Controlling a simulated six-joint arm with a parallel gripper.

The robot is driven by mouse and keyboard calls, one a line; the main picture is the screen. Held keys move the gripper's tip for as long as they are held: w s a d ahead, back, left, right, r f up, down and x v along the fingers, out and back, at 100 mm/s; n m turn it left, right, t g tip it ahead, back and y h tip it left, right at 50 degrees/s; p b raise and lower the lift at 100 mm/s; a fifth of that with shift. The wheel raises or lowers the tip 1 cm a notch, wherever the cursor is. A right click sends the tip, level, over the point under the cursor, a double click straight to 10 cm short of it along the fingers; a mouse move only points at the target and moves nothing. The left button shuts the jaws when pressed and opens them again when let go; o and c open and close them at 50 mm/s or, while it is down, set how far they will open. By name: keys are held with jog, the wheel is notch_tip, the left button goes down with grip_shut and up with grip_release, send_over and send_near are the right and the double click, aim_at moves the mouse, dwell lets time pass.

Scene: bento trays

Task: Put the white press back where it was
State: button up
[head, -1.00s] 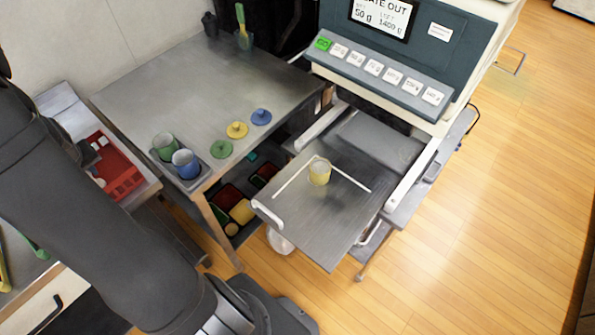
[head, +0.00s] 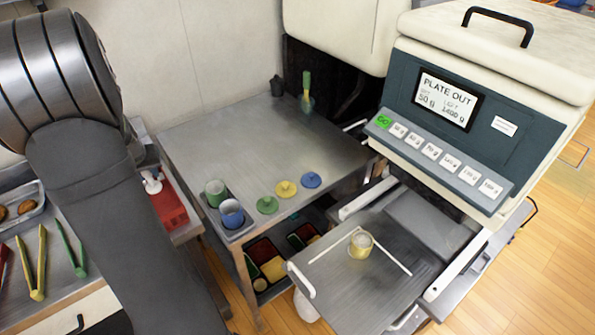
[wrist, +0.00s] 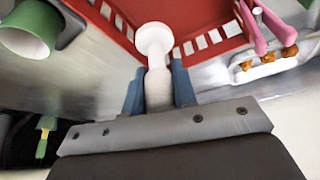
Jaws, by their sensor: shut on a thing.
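The white press (wrist: 154,45) has a round knob end and a thicker white body in the wrist view. My gripper (wrist: 158,82) is shut on its body, with a blue finger on each side. The press is in front of a red tray (wrist: 100,18) with pale markings along its edge; I cannot tell whether they touch. In the head view a small part of the white press (head: 152,182) shows beside my dark arm, at the red tray (head: 173,212). My arm hides most of the gripper there.
Green and blue cups (head: 231,213) stand in a holder on the steel table (head: 260,140), with green, yellow and blue knobbed lids beside them. Coloured tongs (head: 38,265) lie at the lower left.

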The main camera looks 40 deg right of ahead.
jog(key=s+d+r+m+g+h, duration=0.1)
jog(key=s+d+m, duration=0.1)
jog(key=d, duration=1.3)
jog(key=s+d+r+m, duration=0.1)
jog(key=s+d+m, duration=0.15)
jog(key=d, duration=1.35)
jog(key=s+d+m+h, duration=0.1)
jog(key=s+d, duration=0.6)
jog(key=d, duration=0.3)
jog(key=s+d+m, duration=0.2)
jog(key=s+d, duration=0.6)
jog(key=d, duration=0.2)
jog(key=shift+g, duration=0.3)
jog(key=shift+s+d+f, duration=0.1)
jog(key=shift+f, duration=2.3)
jog(key=shift+s+f, duration=0.1)
jog(key=shift+f, duration=2.25)
jog(key=shift+f, duration=0.2)
jog(key=o, duration=0.9)
jog(key=shift+r, duration=0.1)
